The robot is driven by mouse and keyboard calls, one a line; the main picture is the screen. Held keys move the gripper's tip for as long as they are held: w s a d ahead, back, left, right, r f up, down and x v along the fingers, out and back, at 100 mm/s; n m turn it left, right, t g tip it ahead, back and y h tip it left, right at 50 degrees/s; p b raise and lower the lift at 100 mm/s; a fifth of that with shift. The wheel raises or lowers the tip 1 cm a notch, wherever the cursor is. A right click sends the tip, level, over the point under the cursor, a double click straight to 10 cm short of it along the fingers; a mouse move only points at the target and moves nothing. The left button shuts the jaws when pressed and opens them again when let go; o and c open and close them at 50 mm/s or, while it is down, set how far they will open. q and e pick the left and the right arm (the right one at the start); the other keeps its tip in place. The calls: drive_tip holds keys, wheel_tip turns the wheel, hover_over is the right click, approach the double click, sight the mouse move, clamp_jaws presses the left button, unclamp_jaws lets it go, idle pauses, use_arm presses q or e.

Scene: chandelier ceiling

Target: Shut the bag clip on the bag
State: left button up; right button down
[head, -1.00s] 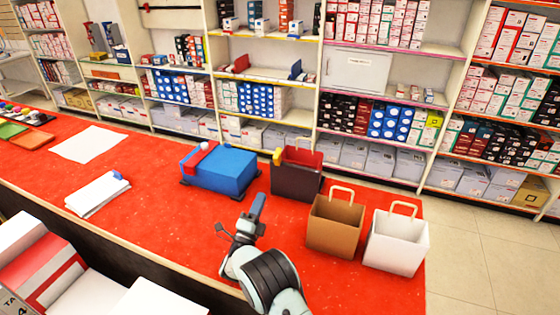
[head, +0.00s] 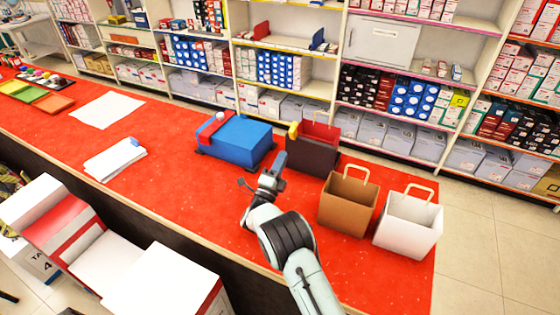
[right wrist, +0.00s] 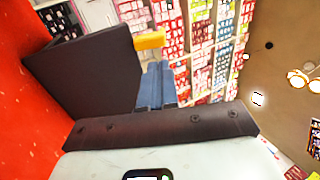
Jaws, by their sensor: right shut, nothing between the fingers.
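A dark bag (head: 312,155) with a red inside and a handle stands upright on the red counter. A yellow bag clip (head: 293,130) sits at its top left edge. In the right wrist view the yellow clip (right wrist: 150,40) juts from the rim of the dark bag (right wrist: 85,75), and I cannot tell whether it is open or shut. My right gripper (head: 279,160) is shut and empty, just in front of the bag's left side. In the right wrist view its fingers (right wrist: 156,85) point up towards the clip, with a small gap showing. My left gripper is out of view.
A blue box (head: 235,140) stands left of the bag. A brown paper bag (head: 345,210) and a white paper bag (head: 405,230) stand to its right. White papers (head: 115,160) lie further left. Stocked shelves line the back.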

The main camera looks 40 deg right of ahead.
sight(293, 135)
drive_tip(key=p+x, duration=0.1)
drive_tip(key=x, duration=0.5)
drive_tip(key=shift+w+d+r+p, duration=0.1)
drive_tip(key=shift+w+p, duration=0.05)
drive_tip(key=shift+p, duration=0.25)
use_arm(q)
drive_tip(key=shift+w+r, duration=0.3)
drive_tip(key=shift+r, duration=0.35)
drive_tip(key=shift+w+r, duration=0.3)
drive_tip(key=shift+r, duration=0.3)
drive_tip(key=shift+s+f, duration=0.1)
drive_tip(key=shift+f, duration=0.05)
